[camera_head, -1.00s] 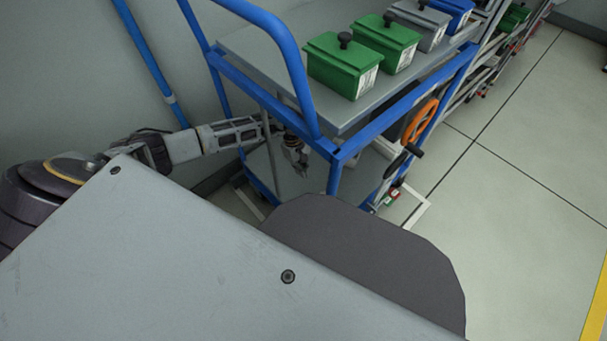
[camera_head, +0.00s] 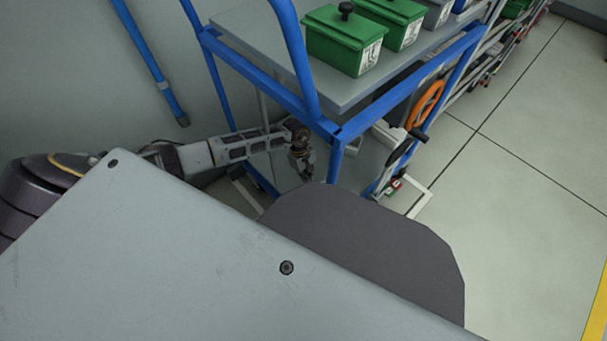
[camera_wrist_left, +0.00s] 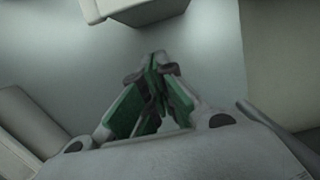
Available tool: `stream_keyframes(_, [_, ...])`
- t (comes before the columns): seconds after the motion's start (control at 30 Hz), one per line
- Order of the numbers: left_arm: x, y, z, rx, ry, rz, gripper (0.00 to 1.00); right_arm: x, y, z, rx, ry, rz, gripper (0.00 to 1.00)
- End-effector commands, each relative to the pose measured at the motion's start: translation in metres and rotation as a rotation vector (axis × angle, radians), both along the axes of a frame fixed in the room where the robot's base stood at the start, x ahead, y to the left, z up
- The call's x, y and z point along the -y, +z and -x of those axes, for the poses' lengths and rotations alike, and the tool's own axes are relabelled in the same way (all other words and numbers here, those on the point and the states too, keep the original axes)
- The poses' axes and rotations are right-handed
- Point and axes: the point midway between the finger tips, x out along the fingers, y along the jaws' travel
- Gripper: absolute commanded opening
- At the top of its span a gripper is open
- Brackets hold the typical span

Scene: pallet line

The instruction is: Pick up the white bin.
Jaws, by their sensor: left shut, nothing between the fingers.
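My left gripper (camera_head: 307,176) points down beside the near corner post of the blue trolley, below its upper shelf. In the left wrist view my left gripper (camera_wrist_left: 157,68) is shut and empty, with its fingertips together. A whitish box-like thing (camera_wrist_left: 130,8) is cut off by the top edge of that view, apart from the fingertips; I cannot tell whether it is the white bin. No white bin shows clearly in the head view; the trolley frame hides part of the lower space. My right gripper is in neither view.
The blue trolley (camera_head: 263,77) stands close in front, its post beside my left gripper. Green lidded boxes (camera_head: 343,42) stand on its upper shelf. An orange wheel-shaped part (camera_head: 427,102) is at its right side. Open floor (camera_head: 530,150) lies at right.

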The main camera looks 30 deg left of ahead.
Motion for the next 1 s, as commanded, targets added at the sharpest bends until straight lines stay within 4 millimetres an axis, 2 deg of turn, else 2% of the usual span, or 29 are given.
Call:
stream_keyframes(0.23, [0.02, 0.0, 0.007, 0.0, 0.001, 0.001, 0.0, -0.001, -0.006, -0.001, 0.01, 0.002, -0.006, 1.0])
stream_keyframes(0.77, [0.025, 0.001, 0.009, 0.0, 0.001, 0.0, 0.0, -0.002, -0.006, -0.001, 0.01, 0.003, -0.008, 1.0])
stream_keyframes(1.0, [0.045, 0.002, 0.016, 0.0, -0.002, 0.0, 0.0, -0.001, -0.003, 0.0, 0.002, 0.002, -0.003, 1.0])
